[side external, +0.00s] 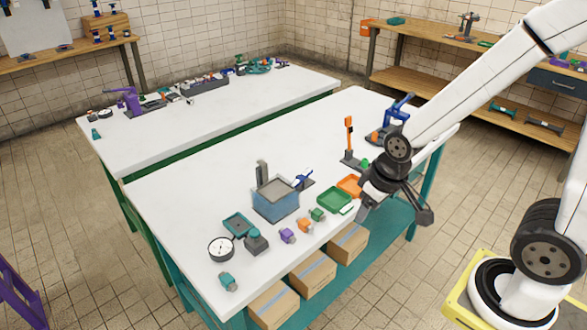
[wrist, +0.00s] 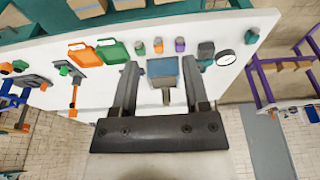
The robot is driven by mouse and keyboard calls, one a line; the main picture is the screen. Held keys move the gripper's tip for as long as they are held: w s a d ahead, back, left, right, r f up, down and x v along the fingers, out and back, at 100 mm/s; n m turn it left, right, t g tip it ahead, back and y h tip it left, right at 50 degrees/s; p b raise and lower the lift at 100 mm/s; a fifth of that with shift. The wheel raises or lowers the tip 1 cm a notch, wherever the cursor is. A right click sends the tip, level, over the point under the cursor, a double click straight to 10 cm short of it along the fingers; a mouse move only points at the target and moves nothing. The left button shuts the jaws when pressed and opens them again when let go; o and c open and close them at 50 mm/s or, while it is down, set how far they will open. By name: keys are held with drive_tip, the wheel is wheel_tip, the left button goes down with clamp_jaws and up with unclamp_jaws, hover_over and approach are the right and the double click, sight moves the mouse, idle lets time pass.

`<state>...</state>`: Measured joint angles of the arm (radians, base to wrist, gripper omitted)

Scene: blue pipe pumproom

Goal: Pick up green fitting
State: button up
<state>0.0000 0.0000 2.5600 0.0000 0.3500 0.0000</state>
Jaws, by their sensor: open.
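The green fitting (side external: 317,215) is a small block-like part on the near white table, beside the green tray (side external: 334,201) and in front of the blue bin. In the wrist view the green fitting (wrist: 140,47) shows just beyond the left fingertip, apart from it. My gripper (side external: 395,212) is open and empty, raised near the table's front edge, to the right of the fitting in the side view. In the wrist view my gripper (wrist: 160,63) has its two fingers spread wide, with the blue bin (wrist: 162,67) seen between them.
An orange fitting (side external: 304,225) and a purple fitting (side external: 287,236) stand in a row beside the green one. The blue bin (side external: 276,203), a gauge (side external: 221,249) and an orange tray (side external: 350,186) are nearby. Cardboard boxes (side external: 313,274) sit on the shelf below.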

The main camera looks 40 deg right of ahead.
idle(0.6)
drive_tip(key=t, duration=0.4)
approach(322, 214)
drive_tip(key=s+a+r, duration=0.3)
drive_tip(key=s+r, duration=0.1)
drive_tip(key=r, duration=0.1)
drive_tip(key=shift+w+d+f+n+t+y, duration=0.15)
drive_tip(key=shift+w+d+f+t, duration=0.35)
drive_tip(key=shift+f+t, duration=0.95)
drive_tip(key=shift+w+d+f+n+t+y, duration=0.1)
drive_tip(key=shift+w+d+f+t, duration=0.6)
drive_tip(key=shift+f, duration=1.35)
drive_tip(key=shift+w+d+f+n+t+y, duration=0.15)
drive_tip(key=shift+d+f+t, duration=0.25)
drive_tip(key=shift+f+t, duration=1.15)
drive_tip(key=shift+f, duration=0.2)
drive_tip(key=shift+x, duration=1.3)
drive_tip(key=shift+f, duration=0.1)
drive_tip(key=shift+x, duration=2.55)
drive_tip(key=shift+f, duration=0.15)
drive_tip(key=shift+c, duration=0.2)
